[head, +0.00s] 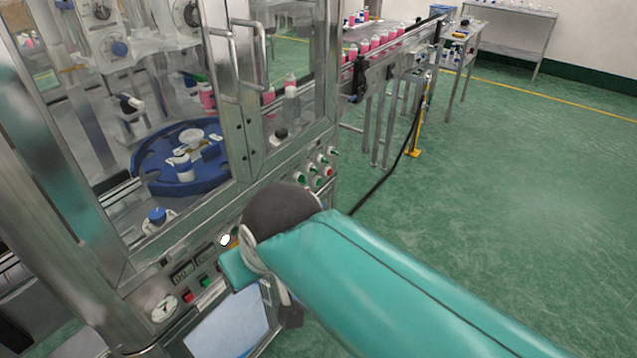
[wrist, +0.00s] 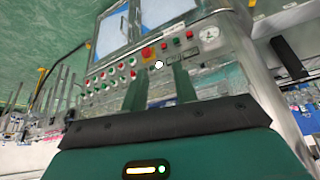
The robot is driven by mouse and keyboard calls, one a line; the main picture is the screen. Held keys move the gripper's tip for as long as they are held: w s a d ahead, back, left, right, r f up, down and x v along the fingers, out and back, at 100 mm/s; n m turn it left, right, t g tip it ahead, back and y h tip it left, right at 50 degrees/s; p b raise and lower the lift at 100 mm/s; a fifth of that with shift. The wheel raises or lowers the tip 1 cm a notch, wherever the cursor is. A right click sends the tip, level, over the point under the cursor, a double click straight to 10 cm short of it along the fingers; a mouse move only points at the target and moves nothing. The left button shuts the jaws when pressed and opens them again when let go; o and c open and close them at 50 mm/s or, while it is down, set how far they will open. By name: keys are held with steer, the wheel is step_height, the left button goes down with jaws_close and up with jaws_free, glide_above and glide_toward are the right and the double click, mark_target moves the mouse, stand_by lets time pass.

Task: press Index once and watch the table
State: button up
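The blue rotary table (head: 160,172) sits behind the machine's glass doors, with a white bottle with a blue band (head: 184,166) on it. The control panel below carries a lit white button (head: 226,240); labels are too small to read, so I cannot tell which is Index. In the wrist view the white button (wrist: 158,64) shows between the tips of my gripper (wrist: 160,72), whose two teal fingers stand apart with nothing between them. In the head view my gripper (head: 236,268) is close to the panel, partly hidden by my wrist. I cannot tell whether it touches.
A red-on-yellow knob (wrist: 148,53) is just beside the white button. Red and green buttons (head: 318,172) and a gauge (head: 164,307) are on the same panel. The green floor (head: 520,170) at right is clear.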

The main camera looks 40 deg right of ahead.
jaws_close()
stand_by(1.5)
